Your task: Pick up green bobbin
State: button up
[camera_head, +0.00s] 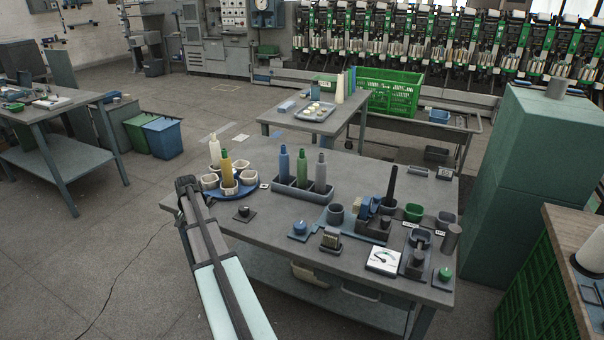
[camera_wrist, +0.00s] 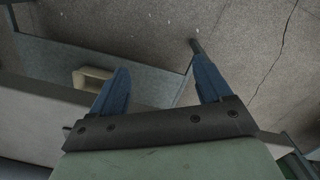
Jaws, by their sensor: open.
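The green bobbin (camera_head: 301,168) stands upright in a dark tray (camera_head: 291,191) on the middle table, between a blue-grey bobbin (camera_head: 284,163) and a grey bobbin (camera_head: 320,173). My arm reaches up from the bottom of the head view, and its end is by the table's left edge, left of and apart from the tray. My gripper (camera_wrist: 160,72) shows in the wrist view with two blue fingers spread wide and nothing between them. The wrist view shows floor and the table's edge, and no bobbin. The fingers are not clear in the head view.
A blue round holder (camera_head: 243,192) with pale cups, a yellow bobbin (camera_head: 227,170) and a cream one (camera_head: 214,150) stands between my arm and the tray. A dark cup (camera_head: 335,214), a meter (camera_head: 383,260) and several small fixtures crowd the right side.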

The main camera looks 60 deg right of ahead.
jog(key=d+r, duration=0.2)
jog(key=d, duration=0.1)
jog(key=s+d+r+m, duration=0.1)
jog(key=d+r, duration=0.2)
jog(key=d+r+m, duration=0.1)
jog(key=d+r, duration=0.1)
jog(key=d, duration=0.2)
jog(key=shift+s+d+r, duration=0.1)
jog(key=shift+s+r, duration=0.05)
jog(key=s+d+r+m, duration=0.2)
jog(key=s+d+r, duration=0.15)
jog(key=d, duration=0.25)
jog(key=s+d+r+m, duration=0.1)
jog(key=s+d+r, duration=0.2)
jog(key=d+r, duration=0.3)
notch_tip(320, 180, up, 12)
jog(key=m, duration=0.5)
send_over(301, 158)
jog(key=shift+w+d+f, duration=0.1)
jog(key=shift+d+f, duration=0.1)
jog(key=shift+f, duration=0.35)
notch_tip(301, 158, down, 6)
jog(key=shift+f, duration=0.25)
jog(key=shift+d+f, duration=0.15)
jog(key=shift+f, duration=3.1)
jog(key=c, duration=1)
